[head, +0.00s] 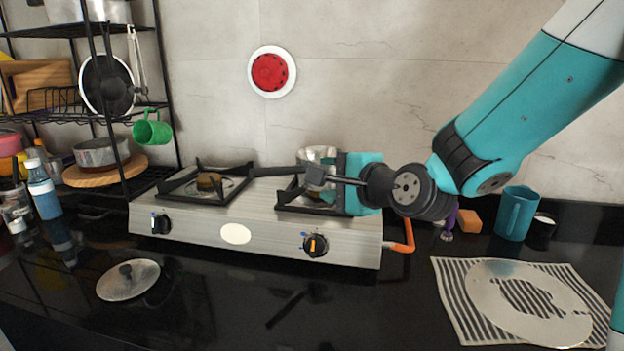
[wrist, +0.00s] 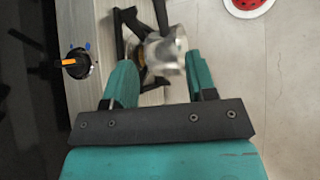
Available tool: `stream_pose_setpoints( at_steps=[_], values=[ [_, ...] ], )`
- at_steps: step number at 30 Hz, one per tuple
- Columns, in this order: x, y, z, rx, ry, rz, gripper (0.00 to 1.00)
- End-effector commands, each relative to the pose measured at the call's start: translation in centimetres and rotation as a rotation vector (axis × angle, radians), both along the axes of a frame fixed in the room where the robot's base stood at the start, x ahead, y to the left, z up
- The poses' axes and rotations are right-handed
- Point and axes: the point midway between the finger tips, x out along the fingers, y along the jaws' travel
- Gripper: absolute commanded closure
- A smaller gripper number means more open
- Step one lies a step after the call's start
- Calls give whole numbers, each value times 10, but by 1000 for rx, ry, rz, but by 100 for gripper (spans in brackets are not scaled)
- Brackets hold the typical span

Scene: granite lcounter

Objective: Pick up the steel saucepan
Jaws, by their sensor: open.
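The steel saucepan (head: 318,154) stands on the right burner of the stove, partly hidden behind my gripper in the head view. Its dark handle (head: 274,171) points left across the stove. In the wrist view the shiny saucepan (wrist: 164,56) lies just ahead of the fingertips, with the handle (wrist: 171,16) running away to the top edge. My gripper (head: 345,184) is at the right side of the saucepan, coming from the right. In the wrist view the teal fingers of my gripper (wrist: 161,70) are spread apart with nothing held. I cannot tell whether they touch the pan.
The stove (head: 235,215) has raised black grates and an empty left burner (head: 207,183). A lid (head: 128,280) lies on the dark counter. A wire rack (head: 125,100) holds another metal pot (head: 100,151). A teal mug (head: 516,213) and striped mat (head: 448,290) are at right.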

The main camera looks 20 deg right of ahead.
Motion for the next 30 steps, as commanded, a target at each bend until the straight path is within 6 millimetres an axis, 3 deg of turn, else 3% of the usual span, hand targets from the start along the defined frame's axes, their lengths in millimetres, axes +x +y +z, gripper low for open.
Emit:
stream_pose_setpoints(
  at_steps=[1,9,19,30],
  values=[
    [3,1,7,0,7,3,48],
    [17,4,3,-1,11,-6,48],
    [87,24,-17,-4,3,-1,48],
    [123,30,-27,-4,4,-4,48]
  ],
)
